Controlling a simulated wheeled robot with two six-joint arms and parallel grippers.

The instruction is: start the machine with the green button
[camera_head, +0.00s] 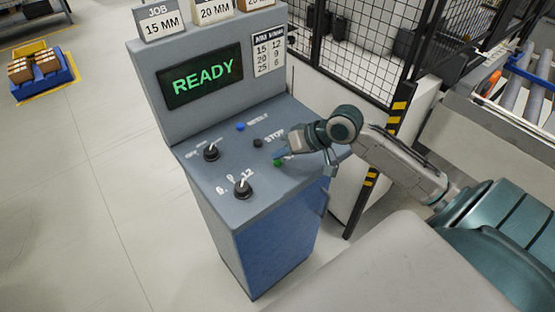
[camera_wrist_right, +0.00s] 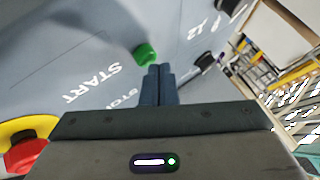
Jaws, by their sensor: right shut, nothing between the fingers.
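The green button (camera_head: 278,162) sits on the sloped panel of the grey-blue control console (camera_head: 215,180). In the right wrist view the green button (camera_wrist_right: 146,54) stands just beyond and slightly left of my right fingertips (camera_wrist_right: 158,70), near the word START. My right gripper (camera_head: 277,155) is shut and empty, its tips close over the button. I cannot tell whether they touch it. The console screen (camera_head: 203,77) reads READY in green. My left gripper is in neither view.
A blue button (camera_head: 240,126), a black STOP button (camera_head: 258,142) and two black selector knobs (camera_head: 211,152) (camera_head: 243,188) share the panel. A red knob on yellow (camera_wrist_right: 25,150) shows at the wrist view's left. Job cards (camera_head: 160,20) stand on top. A mesh fence (camera_head: 350,50) stands behind.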

